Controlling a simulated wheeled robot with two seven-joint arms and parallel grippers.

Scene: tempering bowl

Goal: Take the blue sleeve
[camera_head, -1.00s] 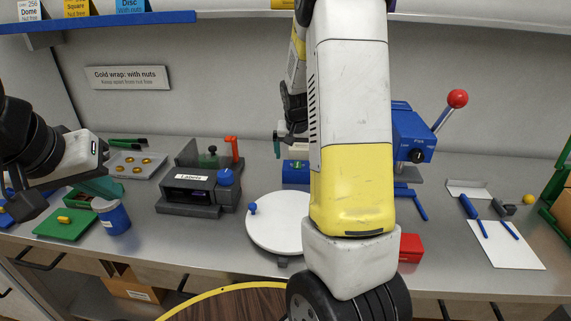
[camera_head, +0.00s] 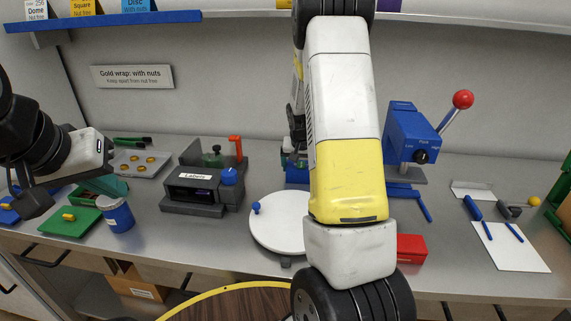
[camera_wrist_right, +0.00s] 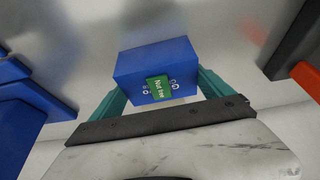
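The blue sleeve, a blue box with a green "Nut free" label (camera_wrist_right: 150,66), shows in the right wrist view. In the head view a blue block (camera_head: 297,175), apparently the same one, stands on the counter, partly hidden by my right arm. My right gripper (camera_wrist_right: 163,90) has its two teal fingers apart, one at each side of the box; contact is not clear. Most of this gripper is hidden in the head view.
A white turntable (camera_head: 277,222) and a label machine (camera_head: 203,190) stand left of my right arm. A blue press (camera_head: 412,135) with a red-knobbed lever and a red box (camera_head: 411,248) stand right of it. A blue cup (camera_head: 117,215) sits near my left gripper.

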